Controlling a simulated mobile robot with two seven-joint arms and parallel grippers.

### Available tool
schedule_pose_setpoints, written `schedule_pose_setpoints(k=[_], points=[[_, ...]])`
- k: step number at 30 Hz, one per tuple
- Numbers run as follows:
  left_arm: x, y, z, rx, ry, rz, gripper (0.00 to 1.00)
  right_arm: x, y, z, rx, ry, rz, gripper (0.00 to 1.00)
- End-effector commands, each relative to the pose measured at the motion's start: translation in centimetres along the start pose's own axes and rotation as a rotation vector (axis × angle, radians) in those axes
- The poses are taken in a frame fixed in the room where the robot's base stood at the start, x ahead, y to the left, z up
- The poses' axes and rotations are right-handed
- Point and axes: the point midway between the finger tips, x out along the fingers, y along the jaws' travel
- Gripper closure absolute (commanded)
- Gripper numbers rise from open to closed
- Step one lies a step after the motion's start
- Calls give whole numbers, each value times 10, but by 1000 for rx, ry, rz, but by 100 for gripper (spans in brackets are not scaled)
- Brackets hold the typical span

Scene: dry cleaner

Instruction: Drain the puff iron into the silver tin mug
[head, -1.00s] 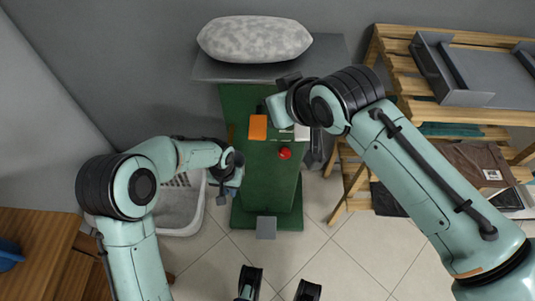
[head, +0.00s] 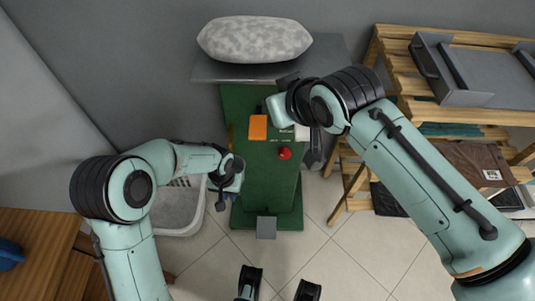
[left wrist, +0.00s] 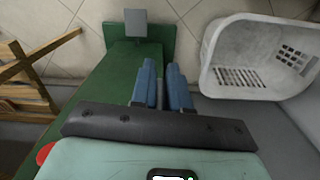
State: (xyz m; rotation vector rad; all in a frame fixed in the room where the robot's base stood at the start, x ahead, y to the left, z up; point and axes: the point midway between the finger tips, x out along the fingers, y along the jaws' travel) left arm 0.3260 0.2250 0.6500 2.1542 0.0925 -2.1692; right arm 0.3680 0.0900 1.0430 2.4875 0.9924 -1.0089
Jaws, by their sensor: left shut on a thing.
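The puff iron stands ahead as a green cabinet (head: 265,190) with an orange panel (head: 258,127) and a red knob (head: 284,153); its green side also shows in the left wrist view (left wrist: 93,95). My left gripper (left wrist: 162,87) is at the cabinet's left side, its two blue fingers close together. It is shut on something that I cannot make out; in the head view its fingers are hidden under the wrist. My right gripper (head: 278,110) is over the cabinet's upper right, its fingers hidden. I cannot make out the silver tin mug in either view.
A grey padded cushion (head: 255,39) lies behind the cabinet. A white laundry basket (head: 180,217) stands on the floor to its left, and a wooden rack (head: 390,85) with a grey tray (head: 485,75) to its right. A grey pedal (head: 266,228) is in front. Tiled floor is clear nearer me.

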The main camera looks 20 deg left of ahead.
Motion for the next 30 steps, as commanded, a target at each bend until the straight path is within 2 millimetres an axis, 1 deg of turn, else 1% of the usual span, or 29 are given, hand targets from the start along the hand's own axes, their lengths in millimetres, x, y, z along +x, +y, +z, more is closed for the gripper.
schedule_pose_setpoints(k=[30], points=[[6,9,61,1,1,1,100,2,0,1,0,0,0,100]])
